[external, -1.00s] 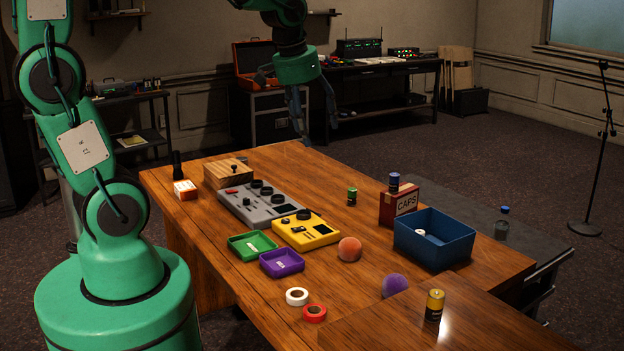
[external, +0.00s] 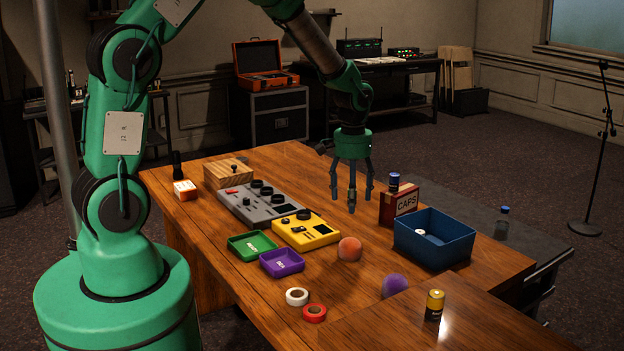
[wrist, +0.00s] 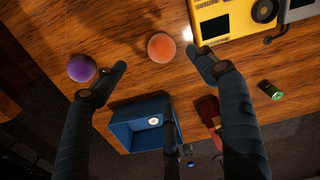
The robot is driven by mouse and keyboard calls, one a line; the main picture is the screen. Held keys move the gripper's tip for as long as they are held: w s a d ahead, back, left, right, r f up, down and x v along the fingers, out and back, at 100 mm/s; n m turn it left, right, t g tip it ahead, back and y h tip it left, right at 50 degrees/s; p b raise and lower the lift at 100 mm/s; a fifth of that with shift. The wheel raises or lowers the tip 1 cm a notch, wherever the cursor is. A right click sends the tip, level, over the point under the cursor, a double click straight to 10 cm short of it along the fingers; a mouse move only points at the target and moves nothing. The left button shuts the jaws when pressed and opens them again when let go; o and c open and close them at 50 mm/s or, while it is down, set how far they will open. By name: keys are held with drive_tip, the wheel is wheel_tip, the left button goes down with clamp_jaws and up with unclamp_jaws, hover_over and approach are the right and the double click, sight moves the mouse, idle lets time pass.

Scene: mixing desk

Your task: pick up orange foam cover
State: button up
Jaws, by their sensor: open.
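The orange foam cover (external: 349,249) is a round fuzzy ball on the wooden desk, just right of the yellow mixer. In the wrist view the orange foam cover (wrist: 162,46) lies ahead of the fingers, between the two upper fingertips and apart from them. My gripper (external: 352,196) is open and empty, pointing down above the desk, behind and above the orange ball. In the wrist view my gripper (wrist: 160,85) shows its fingers spread wide with nothing between them. The green battery seen earlier is hidden behind my gripper in the external view.
A purple foam ball (external: 394,285) lies nearer the front. A blue bin (external: 434,238) and a red CAPS box (external: 399,205) stand to the right. The yellow mixer (external: 306,231), purple tray (external: 282,263) and green tray (external: 252,246) are to the left. A battery (external: 434,305) stands in front.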

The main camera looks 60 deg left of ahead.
sight(350, 239)
drive_tip(key=shift+w+a+f, duration=0.1)
drive_tip(key=shift+w+f, duration=0.1)
drive_tip(key=shift+f, duration=0.65)
drive_tip(key=shift+f, duration=0.1)
drive_tip(key=shift+f+b, duration=0.55)
drive_tip(key=shift+f, duration=3.65)
drive_tip(key=shift+a+f+b, duration=0.1)
drive_tip(key=shift+f+b, duration=0.4)
drive_tip(key=shift+f, duration=2.1)
drive_tip(key=shift+c, duration=0.4)
drive_tip(key=c, duration=0.7)
